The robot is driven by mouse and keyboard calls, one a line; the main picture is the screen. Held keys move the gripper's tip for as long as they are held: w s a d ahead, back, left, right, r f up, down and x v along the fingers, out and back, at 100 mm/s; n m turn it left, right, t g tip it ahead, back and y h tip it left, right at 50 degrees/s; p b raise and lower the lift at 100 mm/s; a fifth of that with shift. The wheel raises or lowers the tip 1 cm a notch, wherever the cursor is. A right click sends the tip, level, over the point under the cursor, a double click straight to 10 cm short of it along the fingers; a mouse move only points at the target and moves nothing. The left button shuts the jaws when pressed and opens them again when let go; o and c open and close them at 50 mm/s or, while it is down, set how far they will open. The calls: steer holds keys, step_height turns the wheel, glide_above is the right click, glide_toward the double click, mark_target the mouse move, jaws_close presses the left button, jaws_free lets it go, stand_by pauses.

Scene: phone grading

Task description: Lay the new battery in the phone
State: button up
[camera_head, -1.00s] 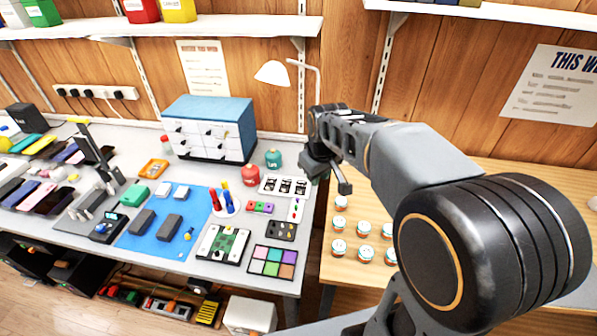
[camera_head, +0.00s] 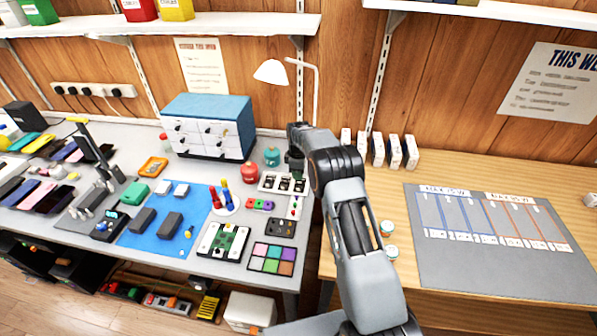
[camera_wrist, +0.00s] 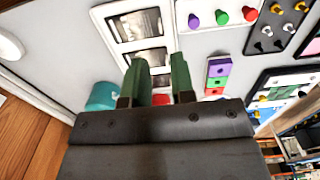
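My gripper (camera_head: 294,164) hangs over the back right part of the grey bench, above a white tray (camera_head: 264,187) with dark-and-silver items in its slots. In the wrist view the two green fingertips (camera_wrist: 160,80) stand apart with nothing visible between them. They point toward the tray, which shows there with silvery pieces (camera_wrist: 136,24) in its slots. I cannot tell whether these are batteries. A white-framed device with a green circuit board (camera_head: 222,241) lies at the bench's front; I cannot tell whether it is the phone. Two dark grey blocks (camera_head: 171,225) lie on the blue mat (camera_head: 150,248).
A blue-topped drawer cabinet (camera_head: 206,106) and a white lamp (camera_head: 271,72) stand behind. Red (camera_head: 250,173) and teal (camera_head: 272,157) pots stand near my gripper. A coloured palette (camera_head: 272,258) lies in front. The right table has a grey mat (camera_head: 450,262) and several white boxes (camera_head: 378,150).

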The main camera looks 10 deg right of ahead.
steer(key=shift+f+b, duration=2.15)
steer(key=shift+f, duration=1.75)
steer(key=shift+c, duration=0.2)
jaws_close()
steer(key=shift+r, duration=0.25)
steer(key=shift+r+p, duration=1.2)
steer(key=shift+r, duration=1.1)
